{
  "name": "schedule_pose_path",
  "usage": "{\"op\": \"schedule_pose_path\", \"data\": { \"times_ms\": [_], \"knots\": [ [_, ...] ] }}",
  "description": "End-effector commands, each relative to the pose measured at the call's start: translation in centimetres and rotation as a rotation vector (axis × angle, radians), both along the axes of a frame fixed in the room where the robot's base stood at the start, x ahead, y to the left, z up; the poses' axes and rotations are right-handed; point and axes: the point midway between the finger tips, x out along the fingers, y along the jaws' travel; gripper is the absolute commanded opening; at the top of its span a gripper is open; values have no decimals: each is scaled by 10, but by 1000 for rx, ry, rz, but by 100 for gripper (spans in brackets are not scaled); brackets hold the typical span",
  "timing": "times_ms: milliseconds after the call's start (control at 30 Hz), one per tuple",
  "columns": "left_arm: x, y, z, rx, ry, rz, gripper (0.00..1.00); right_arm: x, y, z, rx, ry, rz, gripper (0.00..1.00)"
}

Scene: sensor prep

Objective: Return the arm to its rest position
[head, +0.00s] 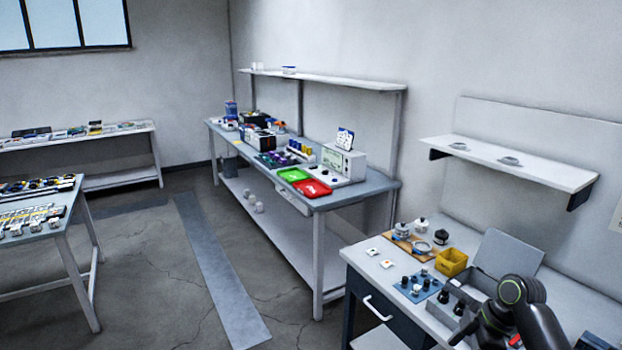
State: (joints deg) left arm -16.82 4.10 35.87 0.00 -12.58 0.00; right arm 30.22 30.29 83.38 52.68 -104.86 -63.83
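One of my arms, dark grey with a green ring, comes in from the bottom right corner over the near workbench (352,254). I take it for my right arm. Its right gripper (463,332) is small and dark near the bottom edge, beside an open grey case (510,252). I cannot tell whether its fingers are open or shut, or whether they hold anything. My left gripper is not in view.
A blue mat (411,289) with small parts, a yellow bin (452,262) and an orange board (401,243) with round pieces crowd the near bench. A wall shelf (520,167) hangs above. A long bench (362,192) with red and green trays stands farther back.

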Motion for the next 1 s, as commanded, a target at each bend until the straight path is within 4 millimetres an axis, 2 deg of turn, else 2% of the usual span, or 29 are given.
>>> {"op": "schedule_pose_path", "data": {
  "times_ms": [33,200,367,567,667,767,800,867,900,967,1000],
  "knots": [
    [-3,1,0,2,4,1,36,0,0,0,0,0,0,62],
    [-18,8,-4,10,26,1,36,-2,-5,-41,5,30,-124,62],
    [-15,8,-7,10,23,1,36,-6,-10,-84,2,56,-251,62],
    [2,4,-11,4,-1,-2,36,-23,-20,-153,-15,98,-446,62],
    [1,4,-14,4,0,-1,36,-40,-27,-199,-36,122,-568,62],
    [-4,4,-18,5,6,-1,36,-71,-35,-258,-69,150,-716,62],
    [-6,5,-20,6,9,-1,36,-87,-38,-285,-87,160,-779,62],
    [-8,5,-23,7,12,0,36,-116,-43,-322,-117,172,-871,62],
    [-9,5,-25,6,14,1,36,-136,-45,-346,-136,178,-927,62],
    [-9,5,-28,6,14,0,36,-168,-47,-379,-165,183,-1002,62],
    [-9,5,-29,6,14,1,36,-191,-48,-399,-184,185,-1049,62]
  ]
}}
